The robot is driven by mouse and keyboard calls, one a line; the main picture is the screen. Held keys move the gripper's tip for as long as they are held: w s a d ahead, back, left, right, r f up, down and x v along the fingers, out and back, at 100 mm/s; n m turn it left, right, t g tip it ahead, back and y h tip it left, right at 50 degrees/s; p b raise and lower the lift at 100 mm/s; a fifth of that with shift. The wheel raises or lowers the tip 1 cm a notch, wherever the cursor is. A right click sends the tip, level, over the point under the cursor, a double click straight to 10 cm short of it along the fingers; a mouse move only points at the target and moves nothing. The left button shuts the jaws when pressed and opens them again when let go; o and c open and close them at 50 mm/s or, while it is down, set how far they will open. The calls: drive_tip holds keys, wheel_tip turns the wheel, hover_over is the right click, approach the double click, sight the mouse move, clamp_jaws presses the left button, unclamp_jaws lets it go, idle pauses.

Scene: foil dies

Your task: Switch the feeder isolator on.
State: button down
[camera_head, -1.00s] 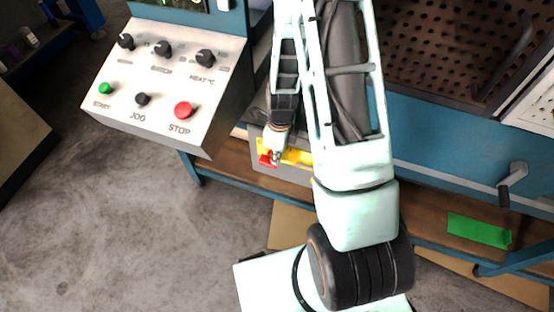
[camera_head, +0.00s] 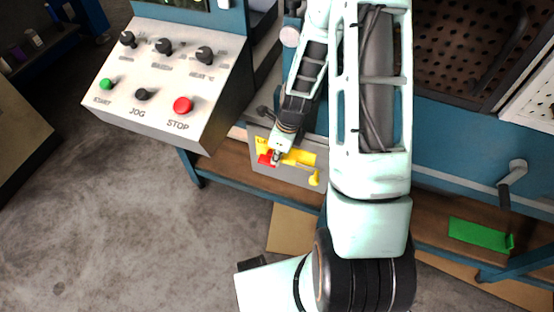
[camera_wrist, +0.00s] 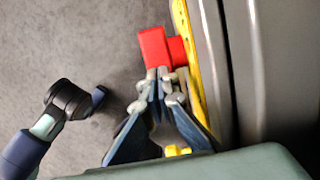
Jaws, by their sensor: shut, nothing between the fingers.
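The feeder isolator is a grey box (camera_head: 289,174) with a yellow plate (camera_head: 300,157) and a red handle (camera_head: 264,158), low under the machine in the head view. In the wrist view the red handle (camera_wrist: 157,47) stands just beyond my fingertips, beside the yellow plate (camera_wrist: 187,45). My gripper (camera_head: 276,158) is shut and empty, with its tips right at the red handle. It also shows in the wrist view (camera_wrist: 161,80). I cannot tell whether the tips touch the handle. My gripper hides part of the handle and plate in the head view.
A sloped control panel (camera_head: 150,112) with knobs and a red STOP button (camera_head: 183,105) stands up and left of the isolator. A yellow knob (camera_head: 314,178) hangs at the box's lower right. A crank (camera_head: 512,180) and a green piece (camera_head: 478,232) are right.

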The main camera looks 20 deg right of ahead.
drive_tip(key=shift+s+d+f+t+y+b, duration=0.15)
drive_tip(key=shift+t+y+b, duration=0.15)
drive_tip(key=shift+y+b, duration=0.2)
idle(0.3)
drive_tip(key=shift+d+f+b, duration=0.15)
drive_tip(key=shift+f+b, duration=0.1)
drive_tip(key=shift+b, duration=0.15)
idle(1.0)
drive_tip(key=shift+s+d+f+b, duration=0.3)
drive_tip(key=shift+f+b, duration=0.25)
drive_tip(key=shift+f, duration=0.1)
idle(1.6)
drive_tip(key=shift+d+f+b, duration=0.1)
drive_tip(key=shift+f+b, duration=0.3)
drive_tip(key=shift+f, duration=0.25)
idle(0.3)
idle(1.4)
